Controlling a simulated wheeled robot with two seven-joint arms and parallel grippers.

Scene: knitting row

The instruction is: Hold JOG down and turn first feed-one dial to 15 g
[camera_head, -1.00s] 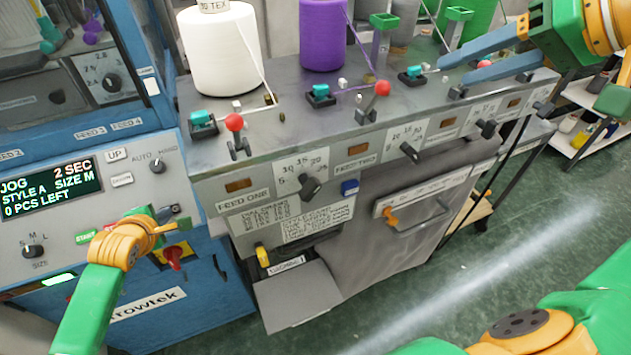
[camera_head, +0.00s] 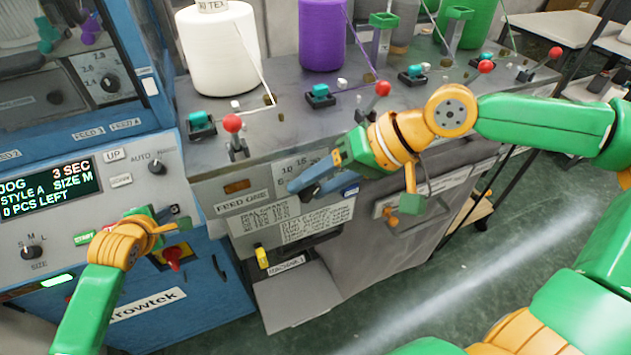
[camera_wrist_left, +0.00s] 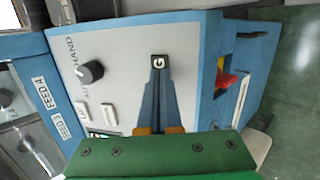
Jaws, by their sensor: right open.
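The shut fingers of my left gripper (camera_head: 168,216) are at the right side of the blue machine's control panel. In the left wrist view my left gripper (camera_wrist_left: 159,75) has its tips against the black JOG button (camera_wrist_left: 159,62), whose label shows only a "G". The display (camera_head: 50,186) reads JOG, 3 SEC. My right gripper (camera_head: 298,188) is open in front of the feed-one dial plate (camera_head: 288,168), where 10 and 15 show. Its fingers hide the dial knob, so I cannot tell the pointer's setting or whether they touch it.
A red-ball lever (camera_head: 233,125) stands up above the feed-one label (camera_head: 241,202). White (camera_head: 218,50) and purple (camera_head: 322,35) yarn cones stand on the bench. A red switch (camera_head: 173,257) sits below my left gripper.

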